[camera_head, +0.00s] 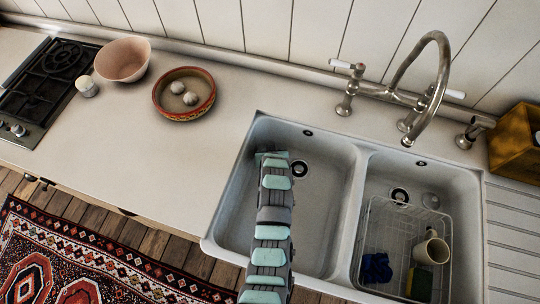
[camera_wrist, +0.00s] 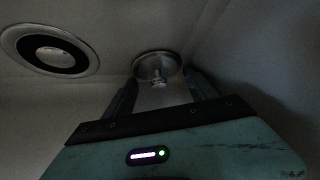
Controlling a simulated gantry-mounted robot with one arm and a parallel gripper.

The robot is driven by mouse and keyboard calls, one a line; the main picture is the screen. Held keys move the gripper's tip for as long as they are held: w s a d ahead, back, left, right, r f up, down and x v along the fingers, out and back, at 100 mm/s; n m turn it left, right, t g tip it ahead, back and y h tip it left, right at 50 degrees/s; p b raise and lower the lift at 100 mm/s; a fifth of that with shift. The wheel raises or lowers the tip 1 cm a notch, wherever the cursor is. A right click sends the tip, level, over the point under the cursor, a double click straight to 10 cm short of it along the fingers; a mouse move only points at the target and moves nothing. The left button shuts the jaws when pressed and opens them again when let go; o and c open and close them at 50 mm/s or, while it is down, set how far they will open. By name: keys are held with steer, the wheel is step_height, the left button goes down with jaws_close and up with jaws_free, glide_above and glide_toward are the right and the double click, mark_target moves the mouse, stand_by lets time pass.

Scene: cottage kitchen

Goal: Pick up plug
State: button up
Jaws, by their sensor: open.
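In the wrist view, the plug (camera_wrist: 155,68) is a round metal disc with a small knob. It sits in the sink's left basin, beyond my fingertips and roughly centred between them. My gripper (camera_wrist: 163,82) is open and empty, its two dark fingers spread on either side of the line to the knob. I cannot tell how large the gap to the plug is. In the head view, my arm reaches down into the left basin (camera_head: 235,210), and my gripper hides the plug there. The open drain (camera_wrist: 50,48) lies left of the plug; it also shows in the head view (camera_head: 299,168).
Basin walls surround my gripper, with a divider (camera_head: 347,220) to the right. The right basin holds a wire rack (camera_head: 375,235) with a mug (camera_head: 431,250), a blue cloth (camera_head: 376,268) and a sponge (camera_head: 419,284). A tall faucet (camera_head: 445,70) stands behind. The left counter (camera_head: 130,125) is mostly clear.

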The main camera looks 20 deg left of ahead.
steer(key=shift+c, duration=0.4)
steer(key=c, duration=0.9)
steer(key=shift+c, duration=0.2)
